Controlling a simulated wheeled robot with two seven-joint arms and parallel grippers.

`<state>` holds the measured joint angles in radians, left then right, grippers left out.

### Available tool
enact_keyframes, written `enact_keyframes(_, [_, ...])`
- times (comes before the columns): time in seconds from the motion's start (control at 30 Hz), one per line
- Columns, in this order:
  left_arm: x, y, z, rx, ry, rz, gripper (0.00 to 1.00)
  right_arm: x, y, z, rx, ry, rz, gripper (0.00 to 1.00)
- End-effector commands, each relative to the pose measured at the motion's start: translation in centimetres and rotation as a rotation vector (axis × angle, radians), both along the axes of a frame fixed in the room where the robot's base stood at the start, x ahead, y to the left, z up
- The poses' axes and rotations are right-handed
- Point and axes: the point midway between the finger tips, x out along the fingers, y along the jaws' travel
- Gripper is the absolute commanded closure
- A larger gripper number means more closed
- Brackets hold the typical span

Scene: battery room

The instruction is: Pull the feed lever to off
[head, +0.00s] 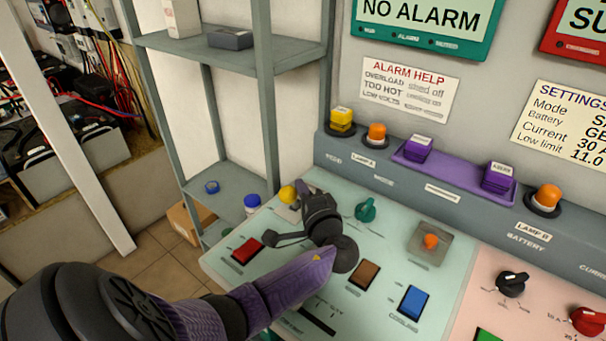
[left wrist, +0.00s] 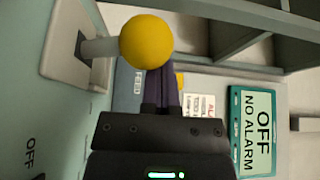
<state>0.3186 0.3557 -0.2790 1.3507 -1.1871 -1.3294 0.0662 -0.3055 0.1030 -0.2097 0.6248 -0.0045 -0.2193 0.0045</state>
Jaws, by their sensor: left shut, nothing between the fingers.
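The feed lever has a yellow ball knob (left wrist: 147,40) on a pale shaft that comes out of a slot in a light plate (left wrist: 68,45) in the left wrist view. In the head view the knob (head: 288,194) shows at the far left of the green panel, partly hidden by my gripper. My left gripper (head: 303,192) is shut and empty, close beside the knob. In the left wrist view its fingers (left wrist: 161,88) reach up to the knob's lower edge; I cannot tell whether they touch it. A FEED label and an OFF mark show there. My right gripper is not in view.
The green panel (head: 222,262) also carries a red button (head: 247,250), a green knob (head: 366,209), an orange-tipped switch (head: 431,241), a brown button (head: 365,273) and a blue button (head: 414,302). A grey shelf unit (head: 264,90) stands behind. A NO ALARM screen (head: 425,18) hangs above.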

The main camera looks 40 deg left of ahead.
Motion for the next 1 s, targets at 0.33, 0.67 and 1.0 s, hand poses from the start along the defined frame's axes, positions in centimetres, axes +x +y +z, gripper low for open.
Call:
enact_keyframes(0.33, [-0.1,0.0,-0.1,0.000,0.002,0.003,1.00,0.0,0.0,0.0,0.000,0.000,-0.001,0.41])
enact_keyframes(0.67, [-0.5,-0.8,-0.2,-0.002,0.004,0.002,1.00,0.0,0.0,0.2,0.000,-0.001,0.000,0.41])
enact_keyframes(1.0, [-3.2,-7.1,-0.2,-0.004,0.003,0.000,1.00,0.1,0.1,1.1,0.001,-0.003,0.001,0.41])
